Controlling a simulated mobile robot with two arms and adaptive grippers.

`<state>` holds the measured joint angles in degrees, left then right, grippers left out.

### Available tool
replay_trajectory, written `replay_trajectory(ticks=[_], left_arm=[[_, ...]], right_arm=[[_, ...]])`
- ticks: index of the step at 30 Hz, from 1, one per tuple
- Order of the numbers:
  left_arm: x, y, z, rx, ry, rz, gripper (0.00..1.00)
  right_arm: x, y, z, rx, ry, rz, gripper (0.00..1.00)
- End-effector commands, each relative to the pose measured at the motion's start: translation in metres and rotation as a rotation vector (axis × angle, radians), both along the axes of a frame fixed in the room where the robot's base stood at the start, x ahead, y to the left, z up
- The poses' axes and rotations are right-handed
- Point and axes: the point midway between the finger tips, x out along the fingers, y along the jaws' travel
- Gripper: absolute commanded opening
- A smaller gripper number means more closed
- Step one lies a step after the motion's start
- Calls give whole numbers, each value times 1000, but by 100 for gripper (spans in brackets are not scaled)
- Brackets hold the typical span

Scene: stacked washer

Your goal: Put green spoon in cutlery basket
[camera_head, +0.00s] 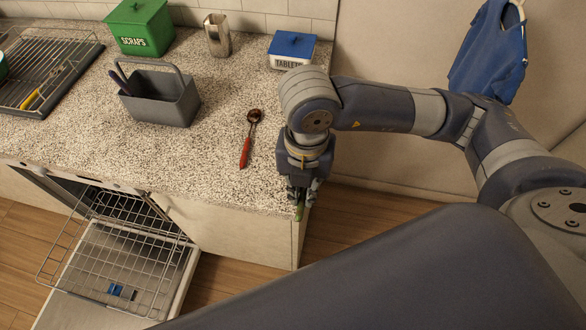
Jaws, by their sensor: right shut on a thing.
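My right gripper (300,196) points down at the front right corner of the counter and is shut on the green spoon (299,213). Only a short green end of the spoon shows below the fingers; the rest is hidden by the gripper. The grey cutlery basket (175,108) with its arched handle stands on the counter, to the left of and behind the gripper. A dark utensil handle (121,78) sticks up at its left side. My left gripper is not in view.
A red-handled spoon (247,142) lies on the counter (215,160) between basket and gripper. A green scraps box (140,28), metal cup (217,36) and blue-lidded tablets box (291,50) stand behind. A dish rack (75,58) is left. Below, an open dishwasher has its rack (120,250) out.

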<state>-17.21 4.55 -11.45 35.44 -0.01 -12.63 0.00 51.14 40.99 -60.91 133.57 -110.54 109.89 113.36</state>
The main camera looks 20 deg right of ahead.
Motion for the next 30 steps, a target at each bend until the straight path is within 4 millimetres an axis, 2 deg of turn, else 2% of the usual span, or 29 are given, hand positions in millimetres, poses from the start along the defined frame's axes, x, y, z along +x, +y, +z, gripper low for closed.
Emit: replay_trajectory(ticks=[4, 8, 30], left_arm=[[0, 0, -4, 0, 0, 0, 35], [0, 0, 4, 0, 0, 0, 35], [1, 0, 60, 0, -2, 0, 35]], right_arm=[[-15, 1, 2, 1, -2, 1, 0], [-21, 1, 14, 0, -1, 0, 0], [-22, 1, 90, 0, -1, -1, 0]])
